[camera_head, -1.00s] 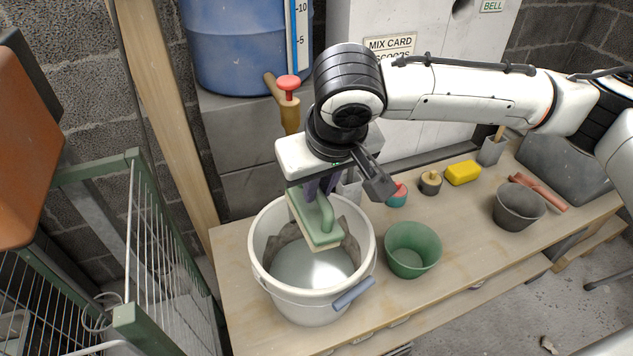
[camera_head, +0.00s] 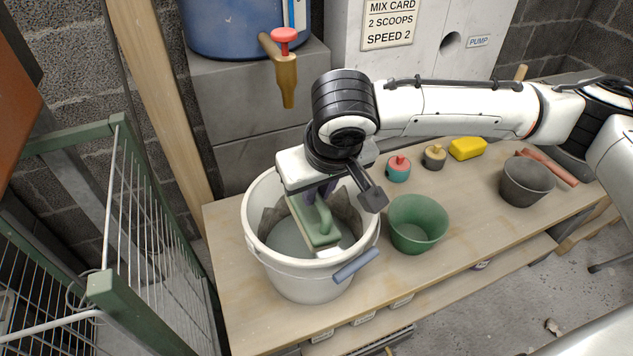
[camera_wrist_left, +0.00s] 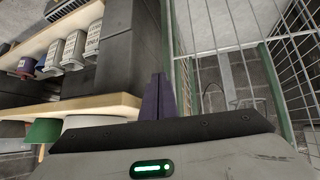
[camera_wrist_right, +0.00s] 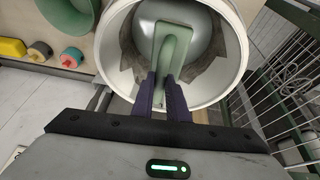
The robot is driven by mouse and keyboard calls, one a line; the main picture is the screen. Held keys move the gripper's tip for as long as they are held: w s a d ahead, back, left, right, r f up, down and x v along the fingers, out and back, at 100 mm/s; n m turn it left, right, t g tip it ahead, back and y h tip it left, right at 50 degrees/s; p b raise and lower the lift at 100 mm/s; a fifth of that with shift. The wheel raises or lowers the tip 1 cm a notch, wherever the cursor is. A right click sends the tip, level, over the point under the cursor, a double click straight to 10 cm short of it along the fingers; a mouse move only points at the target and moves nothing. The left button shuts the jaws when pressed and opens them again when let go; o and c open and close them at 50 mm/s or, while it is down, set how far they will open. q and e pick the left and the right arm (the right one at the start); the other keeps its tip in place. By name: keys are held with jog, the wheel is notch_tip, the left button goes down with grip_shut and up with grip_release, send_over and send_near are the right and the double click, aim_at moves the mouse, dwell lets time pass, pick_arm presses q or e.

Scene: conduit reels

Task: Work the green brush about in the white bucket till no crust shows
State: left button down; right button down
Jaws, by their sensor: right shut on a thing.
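The white bucket (camera_head: 305,280) stands on the bench with its blue-grey handle grip (camera_head: 355,267) at the front right. My right gripper (camera_wrist_right: 163,82) is shut on the handle of the green brush (camera_head: 318,222), which is inside the bucket, below the rim. The brush's underside is hidden, so I cannot tell whether it touches the crust. My left gripper (camera_wrist_left: 158,97) is shut and empty, beside the wire cage, away from the bucket.
A green pot (camera_head: 417,222) stands close right of the bucket. Farther along are a dark pot (camera_head: 526,182), a yellow sponge (camera_head: 467,149) and two small knobbed items. A brass tap (camera_head: 284,75) hangs behind the bucket. A green-framed wire cage (camera_head: 150,220) is at left.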

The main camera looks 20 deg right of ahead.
aim_at(316, 212)
notch_tip(316, 212, down, 4)
jog(key=shift+r+b, duration=0.1)
jog(key=shift+b, duration=0.55)
jog(key=shift+f+b, duration=0.3)
jog(key=shift+f, duration=0.55)
notch_tip(316, 212, down, 8)
jog(key=b, duration=0.3)
